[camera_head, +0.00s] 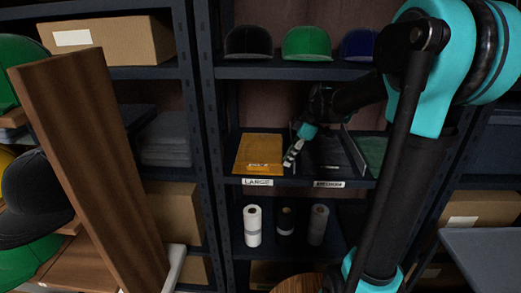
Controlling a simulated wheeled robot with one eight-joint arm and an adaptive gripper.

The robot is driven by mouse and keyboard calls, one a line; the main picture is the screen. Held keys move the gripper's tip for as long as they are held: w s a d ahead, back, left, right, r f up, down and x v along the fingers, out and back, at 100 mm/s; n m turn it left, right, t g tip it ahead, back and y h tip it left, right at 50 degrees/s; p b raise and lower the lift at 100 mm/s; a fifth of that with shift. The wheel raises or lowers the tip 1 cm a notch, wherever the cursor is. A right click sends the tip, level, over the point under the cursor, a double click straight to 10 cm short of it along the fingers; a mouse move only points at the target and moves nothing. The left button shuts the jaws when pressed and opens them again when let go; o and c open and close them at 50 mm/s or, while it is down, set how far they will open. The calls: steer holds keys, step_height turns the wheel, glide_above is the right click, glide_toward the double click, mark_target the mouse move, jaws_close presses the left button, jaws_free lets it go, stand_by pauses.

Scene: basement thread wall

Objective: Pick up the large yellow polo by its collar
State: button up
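The yellow polo (259,151) lies folded flat on the middle shelf, in the left compartment above a label reading "LARGE" (258,182). My gripper (289,160) is just right of the yellow polo, close to its right edge and near the shelf front. The gripper points down and left, and its fingers look small and light-coloured. I cannot tell whether it touches the cloth or whether the fingers are apart. The polo's collar is not clear at this size.
A dark folded garment (327,155) lies right of the yellow polo, with a green one (373,150) beyond a divider. Caps (307,43) sit on the shelf above. Thread spools (252,225) stand below. A wooden board (90,165) leans at left.

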glide_toward(252, 165)
steer(key=f, duration=0.5)
steer(key=shift+w+d+f, duration=0.1)
steer(key=shift+d+f, duration=0.05)
steer(key=shift+d, duration=0.1)
steer(key=shift+a, duration=1.2)
steer(key=shift+x, duration=1.2)
steer(key=shift+a+f, duration=0.3)
steer(key=shift+c, duration=0.3)
jaws_close()
